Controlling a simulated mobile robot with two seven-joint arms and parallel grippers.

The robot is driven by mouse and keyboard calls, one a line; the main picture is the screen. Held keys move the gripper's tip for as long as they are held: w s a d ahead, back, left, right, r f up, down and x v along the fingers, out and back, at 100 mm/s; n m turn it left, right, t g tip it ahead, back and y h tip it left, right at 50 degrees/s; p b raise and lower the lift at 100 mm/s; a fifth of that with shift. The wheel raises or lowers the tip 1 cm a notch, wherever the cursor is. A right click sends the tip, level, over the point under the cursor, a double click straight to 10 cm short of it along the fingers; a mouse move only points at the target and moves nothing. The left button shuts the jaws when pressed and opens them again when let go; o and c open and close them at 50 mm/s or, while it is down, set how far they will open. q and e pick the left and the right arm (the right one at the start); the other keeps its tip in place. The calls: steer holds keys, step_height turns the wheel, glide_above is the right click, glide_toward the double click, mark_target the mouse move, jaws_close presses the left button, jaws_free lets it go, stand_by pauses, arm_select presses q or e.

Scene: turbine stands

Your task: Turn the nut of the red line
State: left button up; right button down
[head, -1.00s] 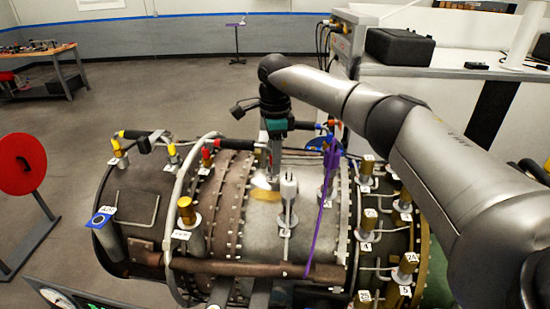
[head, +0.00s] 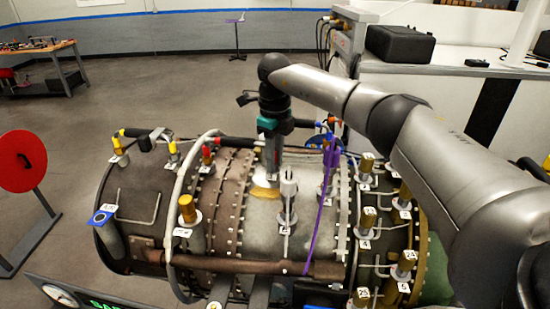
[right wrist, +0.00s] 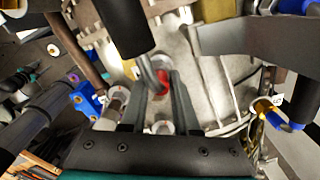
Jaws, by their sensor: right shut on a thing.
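The red line is a black hose (head: 238,141) on top of the turbine casing, with a red fitting (head: 208,151) at its left end. My right gripper (head: 272,176) points down at the casing at the line's other end, which it hides in the head view. In the right wrist view a black sleeve and bent grey pipe (right wrist: 146,72) lead down to a red nut (right wrist: 163,87). The fingers of my right gripper (right wrist: 163,82) are shut on this red nut, one on each side. My left gripper is not in view.
A yellow-ended hose (head: 143,140) lies left and a blue-ended fitting (head: 320,125) right of the gripper. A purple strap (head: 322,215), a grey post (head: 288,190) and several brass fittings (head: 366,164) stand close by. A white counter (head: 455,62) is behind.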

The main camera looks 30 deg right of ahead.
steer(key=shift+m, duration=0.4)
steer(key=c, duration=0.6)
jaws_free()
steer(key=shift+c, duration=0.2)
steer(key=shift+r, duration=0.15)
steer(key=shift+w+r, duration=0.1)
steer(key=shift+r, duration=0.25)
step_height(320, 180, up, 14)
steer(key=b, duration=0.2)
steer(key=shift+r, duration=0.15)
